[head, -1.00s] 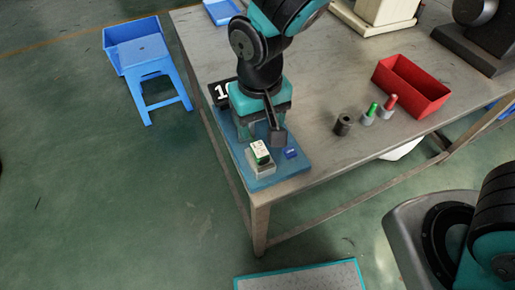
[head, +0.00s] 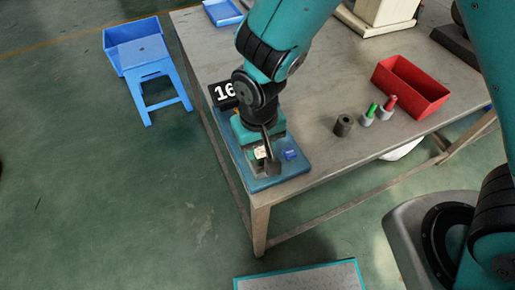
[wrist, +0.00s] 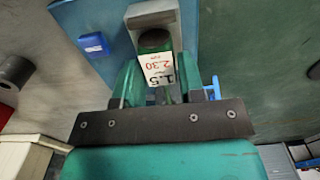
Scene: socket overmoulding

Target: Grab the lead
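The lead (wrist: 157,65) appears to be the piece with a green end and a white printed tag, reading 1.5 and 2.30. It stands at a pale grey holder (wrist: 152,14) on a blue board (wrist: 112,20). In the head view only its pale tag (head: 261,152) shows beside my gripper. My gripper (wrist: 160,80) points down over the board, its two green fingers apart on either side of the tag. Narrow gaps seem to remain between fingers and tag. The lead's lower part is hidden.
A small blue block (head: 290,154) lies on the board close to my gripper. To the right are a dark cylinder (head: 343,125), green-topped and red-topped pieces, and a red bin (head: 411,87). The middle of the table is clear.

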